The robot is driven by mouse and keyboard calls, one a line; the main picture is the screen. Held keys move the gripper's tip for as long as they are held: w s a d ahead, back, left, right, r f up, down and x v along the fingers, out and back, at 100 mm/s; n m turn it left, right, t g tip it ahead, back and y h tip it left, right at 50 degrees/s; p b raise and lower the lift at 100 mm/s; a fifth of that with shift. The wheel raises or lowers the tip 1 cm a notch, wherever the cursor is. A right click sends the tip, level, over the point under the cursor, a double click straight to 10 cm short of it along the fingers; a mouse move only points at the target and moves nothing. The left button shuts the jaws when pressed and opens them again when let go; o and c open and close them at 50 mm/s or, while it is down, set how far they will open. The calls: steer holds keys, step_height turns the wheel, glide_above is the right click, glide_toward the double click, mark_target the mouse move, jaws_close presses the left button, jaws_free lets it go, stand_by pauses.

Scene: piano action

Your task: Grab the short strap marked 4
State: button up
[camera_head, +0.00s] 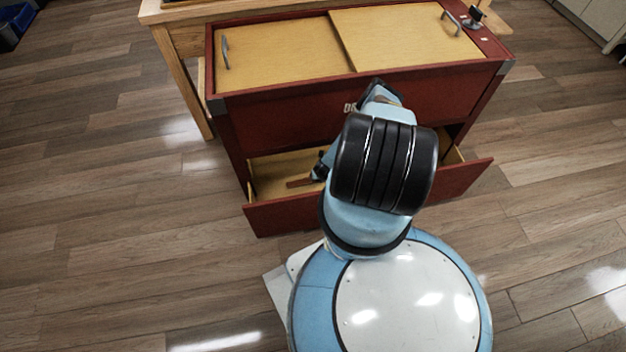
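No strap marked 4 can be made out in this view. A small reddish-brown strip (300,183) lies in the open drawer (262,218) of the red cabinet; it is too small to tell what it is, and no number can be read on it. A dark part at the end of my arm, which appears to be my gripper (320,168), shows over the drawer just right of the strip. My arm hides most of it, so its fingers and any contact cannot be told. My arm also hides the middle of the drawer.
The red cabinet (290,108) has light wood sliding panels (285,55) on top, with metal handles. A small dark fixture (474,18) stands on its right top corner. A wooden table (180,75) is behind. Wood floor (110,200) is clear on both sides.

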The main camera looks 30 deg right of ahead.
steer(key=shift+c, duration=0.3)
steer(key=c, duration=1)
